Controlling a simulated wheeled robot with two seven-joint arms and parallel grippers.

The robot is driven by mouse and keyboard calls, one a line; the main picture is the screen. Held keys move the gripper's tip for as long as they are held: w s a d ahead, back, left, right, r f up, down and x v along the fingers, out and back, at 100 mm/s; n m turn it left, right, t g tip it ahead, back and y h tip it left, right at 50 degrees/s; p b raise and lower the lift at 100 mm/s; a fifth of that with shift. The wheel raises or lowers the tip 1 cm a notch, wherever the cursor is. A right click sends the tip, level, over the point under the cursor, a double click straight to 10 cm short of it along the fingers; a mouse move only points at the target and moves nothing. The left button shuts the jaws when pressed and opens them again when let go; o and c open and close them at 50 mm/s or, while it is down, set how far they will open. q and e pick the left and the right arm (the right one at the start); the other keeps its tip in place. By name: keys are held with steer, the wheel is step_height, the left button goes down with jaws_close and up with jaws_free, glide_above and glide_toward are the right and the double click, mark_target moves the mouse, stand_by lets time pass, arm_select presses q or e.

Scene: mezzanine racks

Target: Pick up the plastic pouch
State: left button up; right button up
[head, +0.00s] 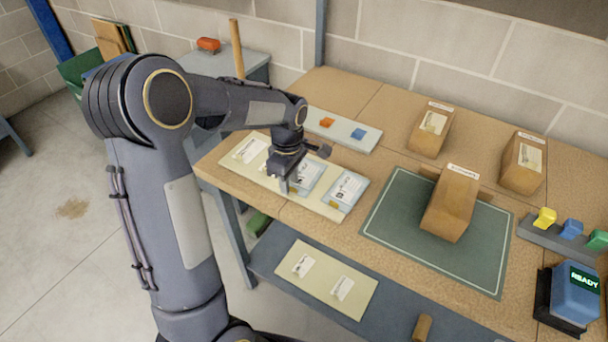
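Two pale blue pouches with white printed labels lie on a cream board (268,183) at the table's left end. One plastic pouch (346,191) is fully visible at the board's right end. The other pouch (309,177) is partly hidden by my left gripper. My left gripper (304,170) points down over this second pouch, its two fingers apart with nothing visibly held between them. I cannot tell whether the fingers touch the pouch. My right gripper is not in view.
Brown packages stand at the back right (430,131) and on a green mat (393,218). A pale tray (345,133) with orange and blue pieces lies behind the pouches. A blue device (575,297) reading READY sits at the right. A lower shelf holds another labelled board (322,285).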

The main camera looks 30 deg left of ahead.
arm_select(q)
steer(key=shift+f, duration=0.45)
jaws_close()
steer(key=shift+r, duration=0.1)
